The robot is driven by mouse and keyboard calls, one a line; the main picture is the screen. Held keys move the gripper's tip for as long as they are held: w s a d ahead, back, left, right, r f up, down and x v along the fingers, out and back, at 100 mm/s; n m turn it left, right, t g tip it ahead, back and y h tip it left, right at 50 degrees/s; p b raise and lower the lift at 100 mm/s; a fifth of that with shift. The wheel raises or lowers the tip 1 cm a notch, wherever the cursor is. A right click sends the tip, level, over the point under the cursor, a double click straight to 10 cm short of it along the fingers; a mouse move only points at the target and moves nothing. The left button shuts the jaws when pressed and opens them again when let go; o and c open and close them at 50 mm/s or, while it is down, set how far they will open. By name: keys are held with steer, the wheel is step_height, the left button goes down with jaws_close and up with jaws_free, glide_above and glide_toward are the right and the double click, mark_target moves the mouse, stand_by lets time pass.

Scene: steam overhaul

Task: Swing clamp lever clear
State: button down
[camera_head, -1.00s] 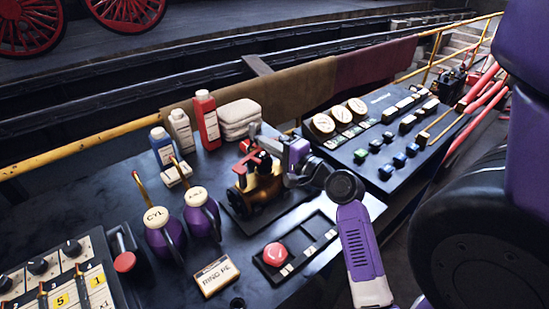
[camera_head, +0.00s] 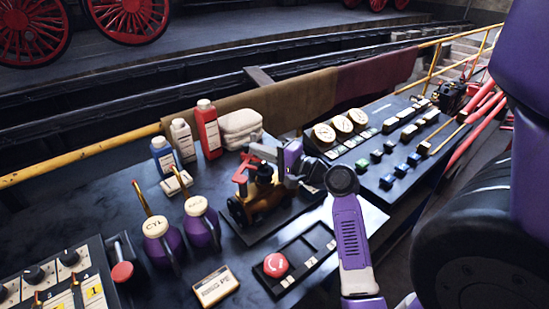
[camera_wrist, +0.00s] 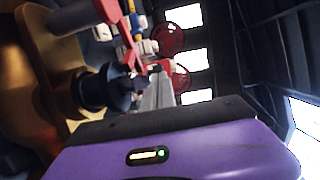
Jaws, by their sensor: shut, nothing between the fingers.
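A small brass and black device (camera_head: 262,203) stands on a dark base plate on the bench in the head view. A red part, probably the clamp lever (camera_head: 242,172), rises at its upper left. In the wrist view, red bars (camera_wrist: 112,12) and the brass body (camera_wrist: 40,70) fill the upper left. My gripper (camera_head: 256,151) is shut and empty, reaching in from the right over the top of the device, close beside the red part. In the wrist view, my gripper (camera_wrist: 152,78) is close to the red bars; I cannot tell whether it touches them.
Two purple oil cans (camera_head: 160,240) stand left of the device, with bottles (camera_head: 207,130) and folded cloths (camera_head: 240,125) behind. A red push button (camera_head: 276,265) is in front. A gauge and switch panel (camera_head: 375,165) lies to the right.

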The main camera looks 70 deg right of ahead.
steer(key=shift+s, duration=0.1)
steer(key=b+v, duration=0.1)
steer(key=v, duration=0.6)
steer(key=shift+s, duration=0.3)
steer(key=shift+a, duration=0.1)
